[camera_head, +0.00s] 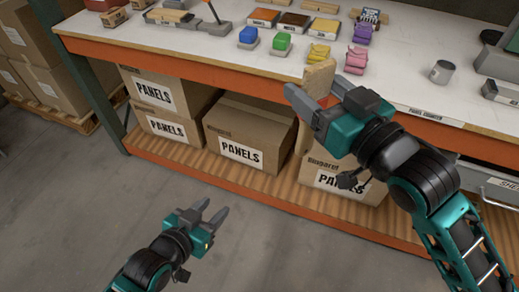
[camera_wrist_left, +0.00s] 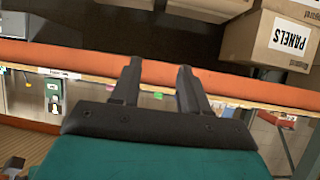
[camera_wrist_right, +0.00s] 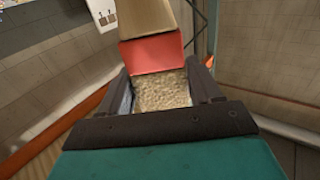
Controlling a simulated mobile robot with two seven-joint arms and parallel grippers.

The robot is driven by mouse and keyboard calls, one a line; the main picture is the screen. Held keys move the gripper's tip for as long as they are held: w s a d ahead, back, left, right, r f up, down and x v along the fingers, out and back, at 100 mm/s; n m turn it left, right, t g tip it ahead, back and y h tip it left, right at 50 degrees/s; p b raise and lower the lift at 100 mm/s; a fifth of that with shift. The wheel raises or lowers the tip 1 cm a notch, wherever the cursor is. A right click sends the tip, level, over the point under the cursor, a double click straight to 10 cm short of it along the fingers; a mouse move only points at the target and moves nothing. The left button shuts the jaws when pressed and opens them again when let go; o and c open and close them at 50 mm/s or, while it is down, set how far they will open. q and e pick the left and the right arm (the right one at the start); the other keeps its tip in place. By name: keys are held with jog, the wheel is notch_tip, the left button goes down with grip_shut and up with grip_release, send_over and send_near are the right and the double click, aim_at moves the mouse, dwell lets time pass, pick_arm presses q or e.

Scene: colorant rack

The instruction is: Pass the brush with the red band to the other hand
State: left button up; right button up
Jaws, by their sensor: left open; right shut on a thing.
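The brush with the red band is in my right gripper (camera_head: 313,88). In the right wrist view its red band (camera_wrist_right: 152,53) and pale wooden handle (camera_wrist_right: 145,17) point away from the gripper, and its tan bristles (camera_wrist_right: 163,92) lie between the two fingers. In the head view a tan part of the brush (camera_head: 320,76) shows at the fingers, in front of the table edge; the red band is hidden there. My left gripper (camera_head: 213,212) is open and empty, low over the floor, well apart from the brush. The brush is not visible in the left wrist view.
The white worktop (camera_head: 225,62) with an orange front edge holds blue (camera_head: 248,37), green (camera_head: 281,43), yellow (camera_head: 318,53) and pink (camera_head: 356,58) items and a grey can (camera_head: 442,72). Cardboard PANELS boxes (camera_head: 250,135) fill the shelf below. Open floor lies in front.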

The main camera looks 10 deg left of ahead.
pick_arm(q)
jog(key=w+d+r+m+t+h, duration=0.1)
jog(key=w+d+r+m+h, duration=0.15)
jog(key=r, duration=0.35)
jog(key=w+d+r+m+h, duration=0.1)
jog(key=d+r+h, duration=0.3)
jog(key=r, duration=0.1)
jog(key=m+g+h, duration=0.1)
jog(key=m+h, duration=0.2)
jog(key=h, duration=0.1)
send_near(299, 141)
jog(key=x, duration=1.2)
jog(key=shift+f, duration=0.1)
jog(key=shift+s, duration=0.1)
grip_shut()
pick_arm(e)
jog(key=o, duration=1.1)
